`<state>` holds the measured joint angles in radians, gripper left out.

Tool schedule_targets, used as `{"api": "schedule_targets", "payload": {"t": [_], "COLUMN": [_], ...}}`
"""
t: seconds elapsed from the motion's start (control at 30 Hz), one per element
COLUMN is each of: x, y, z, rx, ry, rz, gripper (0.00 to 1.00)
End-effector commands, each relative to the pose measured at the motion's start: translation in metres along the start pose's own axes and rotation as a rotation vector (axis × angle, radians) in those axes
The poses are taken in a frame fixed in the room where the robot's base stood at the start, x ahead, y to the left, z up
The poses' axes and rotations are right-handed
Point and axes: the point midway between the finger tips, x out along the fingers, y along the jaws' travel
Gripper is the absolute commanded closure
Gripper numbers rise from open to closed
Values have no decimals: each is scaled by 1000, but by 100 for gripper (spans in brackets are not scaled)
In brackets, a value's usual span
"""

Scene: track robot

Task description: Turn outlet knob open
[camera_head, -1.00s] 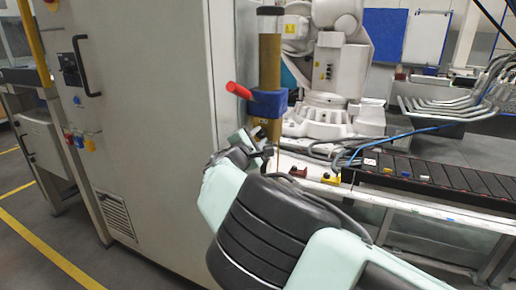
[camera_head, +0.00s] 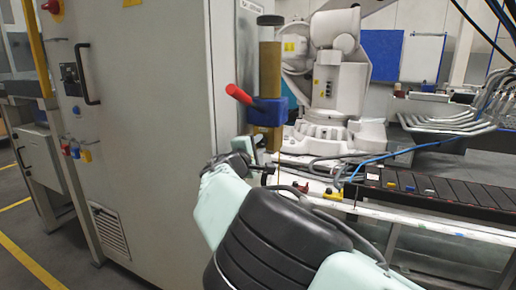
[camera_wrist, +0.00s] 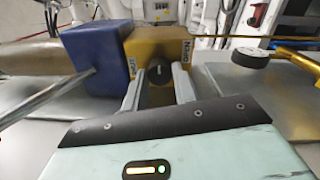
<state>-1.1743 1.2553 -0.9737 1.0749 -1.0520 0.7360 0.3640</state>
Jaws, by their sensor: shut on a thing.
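The outlet knob (camera_wrist: 159,72) is a small black knob with a pale mark on the face of a gold block (camera_wrist: 118,44) in the wrist view. Labels stand on both sides of the knob, too blurred to read surely. My gripper (camera_wrist: 159,84) has one finger on each side of the knob and is shut on it. In the head view, the gold pipe (camera_head: 269,65) stands upright with a blue valve body (camera_head: 268,111) and a red-tipped lever (camera_head: 238,93). There the knob and my fingertips are hidden or too small to tell.
A round gauge (camera_wrist: 249,60) sits right of my gripper in the wrist view. A tall grey cabinet (camera_head: 160,130) stands left of the pipe. A white robot arm (camera_head: 335,85) and a bench with black slots (camera_head: 440,190) are behind and to the right.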

Motion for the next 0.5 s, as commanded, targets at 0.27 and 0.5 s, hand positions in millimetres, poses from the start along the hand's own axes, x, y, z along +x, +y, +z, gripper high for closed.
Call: {"api": "schedule_targets", "payload": {"t": [0.27, 0.5], "x": [0, 0], "y": [-1, -1], "z": [1, 0], "rx": [-2, -2], "ry": [-3, -1], "rz": [-1, -1], "gripper": [50, 50]}}
